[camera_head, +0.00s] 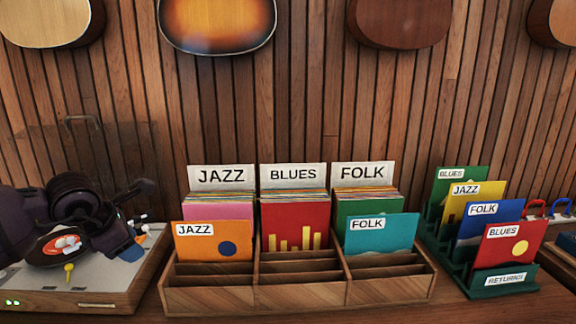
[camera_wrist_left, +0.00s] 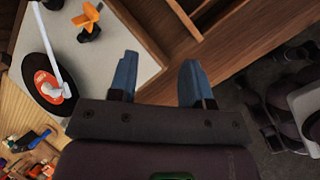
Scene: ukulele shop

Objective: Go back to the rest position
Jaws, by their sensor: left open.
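My left gripper (camera_head: 128,246) is at the left of the head view, above the record player (camera_head: 85,290). Its arm hides part of the player. In the left wrist view its two blue fingers (camera_wrist_left: 157,78) are apart, with nothing between them. The wooden record crate (camera_head: 300,292) stands to the right, with Jazz, Blues and Folk sections. An orange Jazz sleeve (camera_head: 212,242) is at the front left and a teal Folk sleeve (camera_head: 381,236) at the front right. A red Blues sleeve (camera_head: 295,226) shows in the middle. My right gripper is not in view.
A green returns rack (camera_head: 505,291) at the right holds several sleeves. The player's black record (camera_wrist_left: 45,86) and an orange knob-like piece (camera_wrist_left: 87,17) show in the left wrist view. Ukuleles (camera_head: 217,25) hang on the wooden wall (camera_head: 310,110).

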